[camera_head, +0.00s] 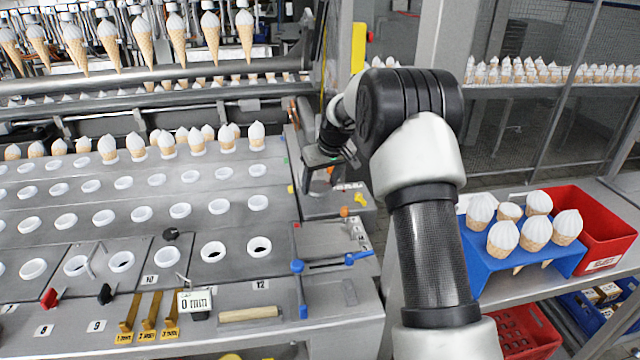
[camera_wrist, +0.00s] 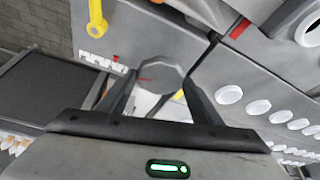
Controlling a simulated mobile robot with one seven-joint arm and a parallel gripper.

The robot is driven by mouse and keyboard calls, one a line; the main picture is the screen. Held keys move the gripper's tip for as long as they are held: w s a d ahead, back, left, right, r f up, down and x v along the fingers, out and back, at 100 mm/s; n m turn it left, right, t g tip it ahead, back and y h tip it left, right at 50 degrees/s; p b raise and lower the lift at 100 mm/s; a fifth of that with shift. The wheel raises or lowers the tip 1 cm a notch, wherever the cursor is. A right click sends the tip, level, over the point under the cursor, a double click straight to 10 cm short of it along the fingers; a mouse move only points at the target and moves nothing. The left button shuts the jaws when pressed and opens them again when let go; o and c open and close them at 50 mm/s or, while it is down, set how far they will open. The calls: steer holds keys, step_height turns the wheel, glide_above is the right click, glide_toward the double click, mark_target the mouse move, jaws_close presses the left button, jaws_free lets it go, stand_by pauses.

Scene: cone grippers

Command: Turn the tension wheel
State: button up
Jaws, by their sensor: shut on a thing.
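The tension wheel (camera_wrist: 163,77) is a grey, many-sided knob with a short red mark on its face, seen in the wrist view. My gripper (camera_wrist: 160,84) has one finger on each side of it and is shut on it. The scale also shows in the head view (camera_head: 349,187), just below my gripper.
A yellow wrench-like part (camera_wrist: 97,20) is near the scale. The machine deck (camera_head: 110,190) has rows of white cups and several cones. A blue cone stand (camera_head: 500,250) and a red bin (camera_head: 590,222) stand to the right.

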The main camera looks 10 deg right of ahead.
stand_by(0.5)
steer(key=o, duration=1.1)
steer(key=shift+c, duration=0.2)
steer(key=v, duration=1.7)
steer(key=shift+r+p, duration=0.2)
steer(key=shift+p, duration=0.2)
steer(key=shift+s+d, duration=0.1)
steer(key=shift+d, duration=0.05)
